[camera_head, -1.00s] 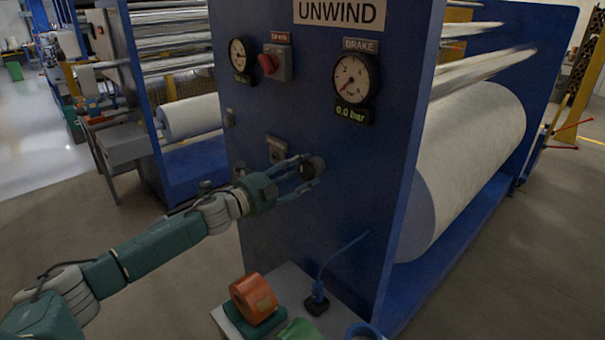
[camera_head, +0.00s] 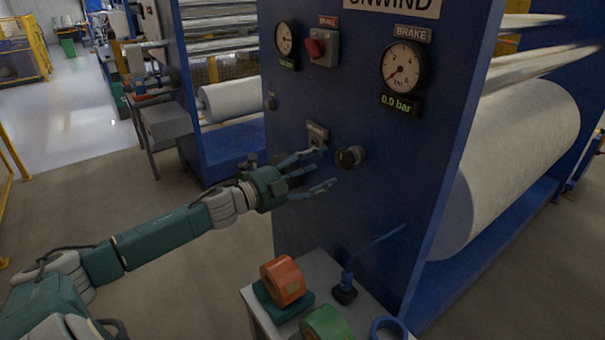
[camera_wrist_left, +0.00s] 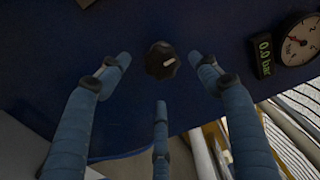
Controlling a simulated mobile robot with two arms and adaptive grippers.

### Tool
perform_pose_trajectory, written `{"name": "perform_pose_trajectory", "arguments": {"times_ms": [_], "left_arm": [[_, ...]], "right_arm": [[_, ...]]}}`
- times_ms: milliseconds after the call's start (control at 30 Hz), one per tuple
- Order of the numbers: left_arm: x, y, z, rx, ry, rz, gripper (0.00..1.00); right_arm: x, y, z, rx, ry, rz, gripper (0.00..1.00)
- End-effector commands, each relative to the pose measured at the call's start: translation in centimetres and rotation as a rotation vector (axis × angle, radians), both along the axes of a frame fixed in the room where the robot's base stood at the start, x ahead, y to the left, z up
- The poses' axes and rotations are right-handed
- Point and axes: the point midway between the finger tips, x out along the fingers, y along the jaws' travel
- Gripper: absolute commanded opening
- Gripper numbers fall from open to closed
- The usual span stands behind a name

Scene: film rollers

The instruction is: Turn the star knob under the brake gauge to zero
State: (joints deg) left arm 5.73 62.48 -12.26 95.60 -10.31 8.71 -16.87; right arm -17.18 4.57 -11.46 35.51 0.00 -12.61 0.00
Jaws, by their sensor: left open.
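The black star knob (camera_head: 351,157) sits on the blue unwind panel, below the brake gauge (camera_head: 405,67). In the left wrist view the knob (camera_wrist_left: 161,60) shows a pale mark on its face. The gauge's red needle points to the low end of the dial, and its green display (camera_head: 400,104) reads 0.0 bar. My left gripper (camera_head: 326,168) is open and empty, its blue fingers spread in front of the panel just left of the knob. In the left wrist view the fingers stand around the knob's outline without touching it. My right gripper is not in view.
A second gauge (camera_head: 286,38) and a red knob (camera_head: 315,47) on a grey box are higher on the panel. A small table (camera_head: 321,266) below holds an orange roll (camera_head: 283,279) and a green roll (camera_head: 325,323). A large white roll (camera_head: 520,160) lies right of the panel.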

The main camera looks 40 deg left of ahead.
Motion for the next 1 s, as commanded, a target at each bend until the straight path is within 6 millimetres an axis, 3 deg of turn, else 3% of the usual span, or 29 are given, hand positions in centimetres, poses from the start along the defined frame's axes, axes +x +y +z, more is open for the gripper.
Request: {"name": "perform_pose_trajectory", "arguments": {"times_ms": [400,1000], "left_arm": [[-3.8,1.5,-0.1,-0.001,0.001,0.002,0.63],[-4.3,1.7,0.1,0.0,-0.001,0.002,0.63]], "right_arm": [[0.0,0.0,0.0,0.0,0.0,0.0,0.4],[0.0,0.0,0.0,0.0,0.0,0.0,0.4]]}}
